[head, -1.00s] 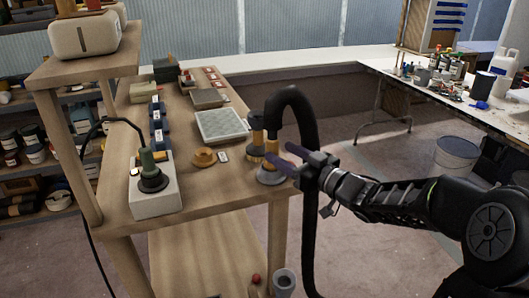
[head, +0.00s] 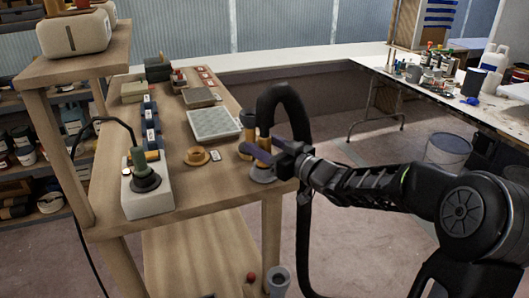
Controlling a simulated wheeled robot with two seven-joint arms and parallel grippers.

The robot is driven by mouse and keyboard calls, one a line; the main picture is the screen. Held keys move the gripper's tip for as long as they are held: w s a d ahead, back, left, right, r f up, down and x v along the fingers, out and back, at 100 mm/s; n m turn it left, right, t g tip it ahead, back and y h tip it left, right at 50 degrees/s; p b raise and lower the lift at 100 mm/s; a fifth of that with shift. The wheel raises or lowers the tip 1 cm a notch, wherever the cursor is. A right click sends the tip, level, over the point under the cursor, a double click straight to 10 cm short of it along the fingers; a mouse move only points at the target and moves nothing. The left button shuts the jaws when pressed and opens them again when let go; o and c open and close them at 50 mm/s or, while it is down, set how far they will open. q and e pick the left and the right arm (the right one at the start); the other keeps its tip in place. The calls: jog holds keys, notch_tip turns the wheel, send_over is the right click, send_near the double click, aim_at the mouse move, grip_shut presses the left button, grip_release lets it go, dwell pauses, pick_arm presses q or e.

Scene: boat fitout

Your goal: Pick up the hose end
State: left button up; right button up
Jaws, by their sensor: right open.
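A thick black hose (head: 303,200) arches up over the right edge of the wooden bench and hangs down past it. Its hose end (head: 264,139) is amber-coloured, points down and stands upright over a pale round base (head: 263,175) on the bench. My right gripper (head: 261,150) reaches in from the right. The fingers hide the hose end's lower part. My left gripper is not in view.
A brown container with a blue-grey top (head: 247,122) stands close behind the hose end. A wooden ring-shaped piece (head: 196,156) and a grey tray (head: 214,123) lie to the left. A white box with a green-handled tool (head: 149,198) stands at the bench's front left.

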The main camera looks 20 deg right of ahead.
jog(key=x, duration=0.2)
jog(key=shift+w+a, duration=0.15)
jog(key=shift+w, duration=0.2)
jog(key=shift+c, duration=0.2)
grip_shut()
dwell(0.4)
